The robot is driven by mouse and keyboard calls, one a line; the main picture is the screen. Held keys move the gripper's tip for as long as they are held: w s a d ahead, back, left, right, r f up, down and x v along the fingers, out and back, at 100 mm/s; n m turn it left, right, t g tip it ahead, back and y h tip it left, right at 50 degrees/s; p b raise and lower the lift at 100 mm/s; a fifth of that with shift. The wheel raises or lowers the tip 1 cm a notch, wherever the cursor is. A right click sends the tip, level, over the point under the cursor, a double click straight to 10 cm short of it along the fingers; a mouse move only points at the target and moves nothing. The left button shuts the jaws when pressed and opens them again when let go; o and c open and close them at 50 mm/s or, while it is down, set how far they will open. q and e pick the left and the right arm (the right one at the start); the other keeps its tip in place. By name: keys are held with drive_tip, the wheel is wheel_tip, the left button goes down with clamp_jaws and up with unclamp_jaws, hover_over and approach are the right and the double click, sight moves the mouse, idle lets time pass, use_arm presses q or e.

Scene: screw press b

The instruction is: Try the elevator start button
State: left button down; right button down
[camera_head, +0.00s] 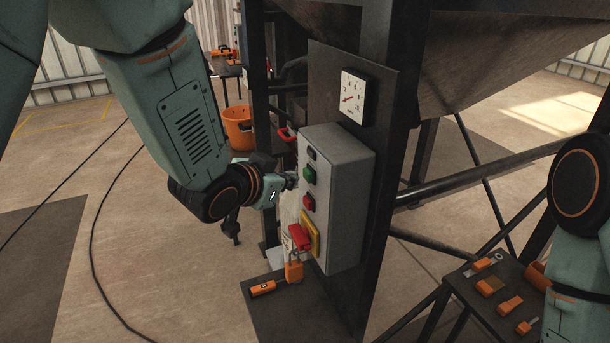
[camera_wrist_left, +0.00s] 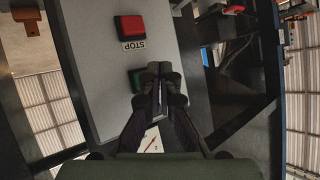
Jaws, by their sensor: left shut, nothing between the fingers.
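The grey control box (camera_head: 345,195) is mounted on a dark post. On its front are a small black control (camera_head: 312,154), a green button (camera_head: 309,174) and a red button (camera_head: 308,202). The left wrist view shows the red button (camera_wrist_left: 130,27) beside an upside-down STOP label, and the green button (camera_wrist_left: 135,78) partly hidden by my fingers. My left gripper (camera_head: 291,179) is shut and empty, with its tips close to the green button. I cannot tell whether they touch it. My right gripper is out of view; only my right arm shows.
Below the buttons, a red handle (camera_head: 299,237) sits on a yellow plate with an orange padlock (camera_head: 294,271). A gauge (camera_head: 354,97) is above the box. An orange bucket (camera_head: 238,127) stands behind. A small table (camera_head: 464,284) at lower right holds several orange items.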

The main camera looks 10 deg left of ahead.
use_arm(q)
drive_tip(key=shift+w+d, duration=0.2)
drive_tip(key=shift+d, duration=0.25)
drive_tip(key=shift+w+d+p, duration=0.3)
drive_tip(key=shift+d+p, duration=0.05)
drive_tip(key=shift+p, duration=0.05)
idle(0.9)
drive_tip(key=shift+a, duration=0.1)
drive_tip(key=shift+s+a, duration=0.55)
drive_tip(key=shift+a, duration=0.15)
drive_tip(key=shift+a, duration=0.1)
drive_tip(key=s+a, duration=0.1)
drive_tip(key=a, duration=0.1)
drive_tip(key=s+a, duration=0.1)
drive_tip(key=a, duration=0.1)
drive_tip(key=shift+s, duration=0.4)
